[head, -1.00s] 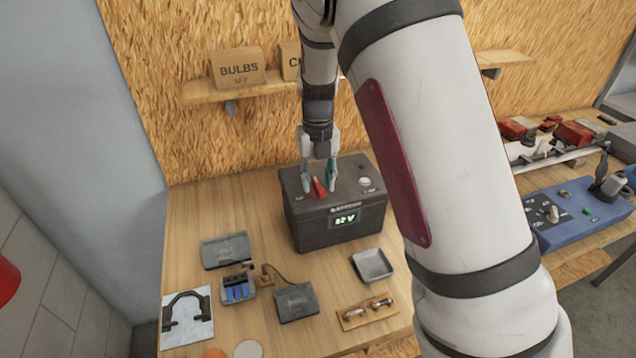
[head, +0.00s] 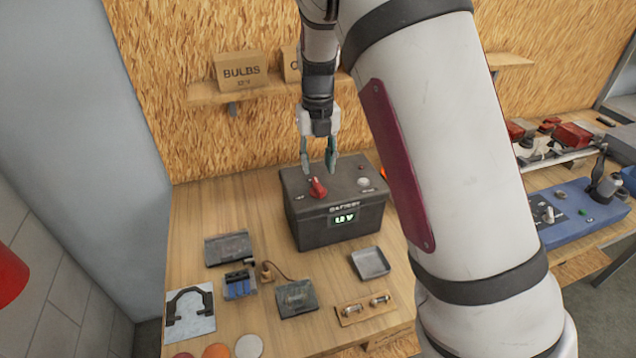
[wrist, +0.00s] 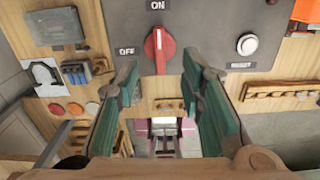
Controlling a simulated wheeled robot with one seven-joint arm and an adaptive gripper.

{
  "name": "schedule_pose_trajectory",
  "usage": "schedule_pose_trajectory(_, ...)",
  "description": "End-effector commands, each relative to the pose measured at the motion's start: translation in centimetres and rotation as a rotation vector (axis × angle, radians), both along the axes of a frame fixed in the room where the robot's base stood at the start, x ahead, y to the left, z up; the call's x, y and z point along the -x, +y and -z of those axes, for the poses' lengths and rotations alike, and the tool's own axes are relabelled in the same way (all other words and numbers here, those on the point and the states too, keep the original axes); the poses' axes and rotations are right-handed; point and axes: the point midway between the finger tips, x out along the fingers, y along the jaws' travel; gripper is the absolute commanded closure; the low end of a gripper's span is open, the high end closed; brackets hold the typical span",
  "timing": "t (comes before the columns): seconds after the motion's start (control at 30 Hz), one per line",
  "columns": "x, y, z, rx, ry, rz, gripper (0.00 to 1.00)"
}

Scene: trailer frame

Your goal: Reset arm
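My gripper (head: 318,163) hangs above the dark battery box (head: 338,229) on the workbench, its fingers apart with nothing between them. The box has a lit green display on its front, a red rotary knob (head: 318,188) and a round pale button (head: 364,181) on top. In the wrist view the open green-padded fingers (wrist: 162,100) sit below the red knob (wrist: 159,50). The knob's pointer is up toward the ON label, with OFF to its left. The white button (wrist: 248,44) marked RESET is to the right. The fingertips appear clear of the knob.
A shelf (head: 205,92) with a BULBS box (head: 241,71) is behind my arm. The bench holds a metal tray (head: 371,262), a board with small cylinders (head: 364,309), a blue-fronted block (head: 238,285) and dark plates. A blue panel (head: 575,217) stands at right.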

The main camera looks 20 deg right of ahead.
Motion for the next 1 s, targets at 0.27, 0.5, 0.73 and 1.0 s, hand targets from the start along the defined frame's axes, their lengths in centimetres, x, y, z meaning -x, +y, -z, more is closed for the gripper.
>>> schedule_pose_trajectory(0.27,0.0,0.0,-0.1,-0.001,-0.001,-0.004,0.65)
schedule_pose_trajectory(0.5,1.4,0.0,-3.0,-0.040,-0.045,-0.261,0.65)
schedule_pose_trajectory(0.73,5.1,0.1,-7.7,-0.056,-0.148,-0.793,0.65)
schedule_pose_trajectory(1.0,10.3,0.3,-11.8,0.038,-0.268,-1.442,0.65)
